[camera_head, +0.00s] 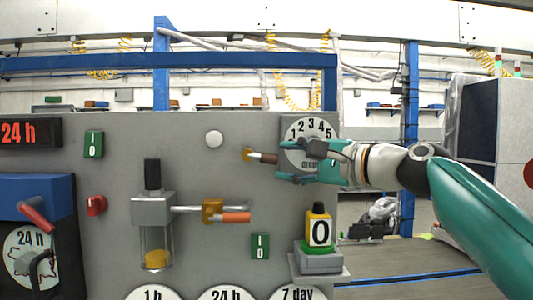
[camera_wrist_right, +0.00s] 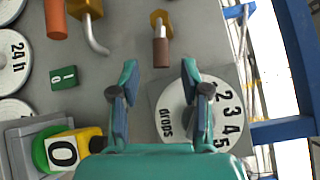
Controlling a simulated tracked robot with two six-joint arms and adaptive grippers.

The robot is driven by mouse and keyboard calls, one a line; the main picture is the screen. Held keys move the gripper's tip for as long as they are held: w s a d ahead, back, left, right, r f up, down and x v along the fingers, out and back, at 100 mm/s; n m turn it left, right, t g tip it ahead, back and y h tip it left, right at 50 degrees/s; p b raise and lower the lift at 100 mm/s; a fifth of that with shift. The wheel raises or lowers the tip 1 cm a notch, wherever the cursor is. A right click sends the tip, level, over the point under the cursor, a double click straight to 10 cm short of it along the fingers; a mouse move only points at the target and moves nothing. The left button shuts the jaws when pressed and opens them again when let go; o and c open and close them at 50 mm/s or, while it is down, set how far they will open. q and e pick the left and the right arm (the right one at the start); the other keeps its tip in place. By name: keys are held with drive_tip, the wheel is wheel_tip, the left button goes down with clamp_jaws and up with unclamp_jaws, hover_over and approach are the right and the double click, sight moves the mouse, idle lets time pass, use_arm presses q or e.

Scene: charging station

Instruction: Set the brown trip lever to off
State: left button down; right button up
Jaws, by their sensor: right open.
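The brown trip lever (camera_head: 264,157) sticks out to the right from its brass mount (camera_head: 247,155) on the grey panel. It also shows in the right wrist view (camera_wrist_right: 161,52), ahead of the gripper. My right gripper (camera_head: 284,164) is open and comes in from the right, in front of the numbered drops dial. Its two teal fingertips (camera_wrist_right: 159,70) stand apart, with the lever's brown end roughly between them or just beyond. The fingers do not visibly touch it. My left gripper is not in view.
The numbered drops dial (camera_head: 304,130) lies behind the right gripper. An orange-handled valve (camera_head: 236,217) on a grey dispenser is below left. A yellow block marked 0 (camera_head: 319,229) stands on a small ledge below. A white round knob (camera_head: 214,138) is up left.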

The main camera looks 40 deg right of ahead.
sight(274, 160)
drive_tip(key=p+x, duration=0.1)
drive_tip(key=x, duration=0.4)
drive_tip(key=shift+w, duration=0.35)
drive_tip(key=shift+c, duration=0.3)
clamp_jaws()
drive_tip(key=shift+a+f, duration=0.1)
